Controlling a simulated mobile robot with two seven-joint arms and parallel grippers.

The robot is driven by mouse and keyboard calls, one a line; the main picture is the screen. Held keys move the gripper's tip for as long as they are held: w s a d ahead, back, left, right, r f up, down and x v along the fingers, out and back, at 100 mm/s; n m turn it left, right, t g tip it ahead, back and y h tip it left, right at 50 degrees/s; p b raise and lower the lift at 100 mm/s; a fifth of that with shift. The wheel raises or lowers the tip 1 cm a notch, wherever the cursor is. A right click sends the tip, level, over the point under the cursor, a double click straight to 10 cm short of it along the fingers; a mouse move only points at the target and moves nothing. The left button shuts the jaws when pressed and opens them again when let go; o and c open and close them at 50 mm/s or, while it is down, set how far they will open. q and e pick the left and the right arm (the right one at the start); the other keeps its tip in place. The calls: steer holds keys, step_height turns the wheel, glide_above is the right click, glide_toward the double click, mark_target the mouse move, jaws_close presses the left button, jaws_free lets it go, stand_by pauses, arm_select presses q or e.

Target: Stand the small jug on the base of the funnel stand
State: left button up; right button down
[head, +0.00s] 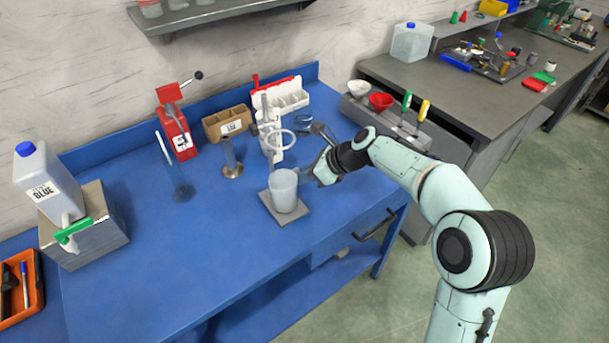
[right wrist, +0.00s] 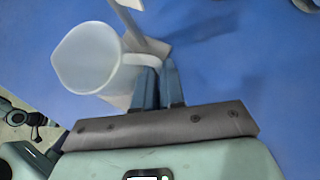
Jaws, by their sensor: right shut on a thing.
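The small jug (head: 284,188) is a translucent white cup with a spout and a handle. It is upright over the grey base (head: 294,216) of the funnel stand; whether it touches the base I cannot tell. The stand's upright and ring (head: 279,141) rise behind it. My right gripper (head: 311,177) comes from the right and is shut on the jug's handle. In the right wrist view, the fingers (right wrist: 160,70) pinch the handle of the jug (right wrist: 86,58), and part of the base (right wrist: 153,46) shows behind. My left gripper is not in view.
A brown box (head: 226,123), a red dispenser (head: 174,133) and a white rack (head: 284,97) are behind. A jerrycan (head: 47,185) is far left. The blue bench front is clear.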

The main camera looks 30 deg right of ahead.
steer(key=c, duration=1.2)
jaws_free()
steer(key=shift+f, duration=0.1)
steer(key=shift+r, duration=0.2)
steer(key=p+v, duration=0.2)
steer(key=v, duration=1)
steer(key=shift+f, duration=0.1)
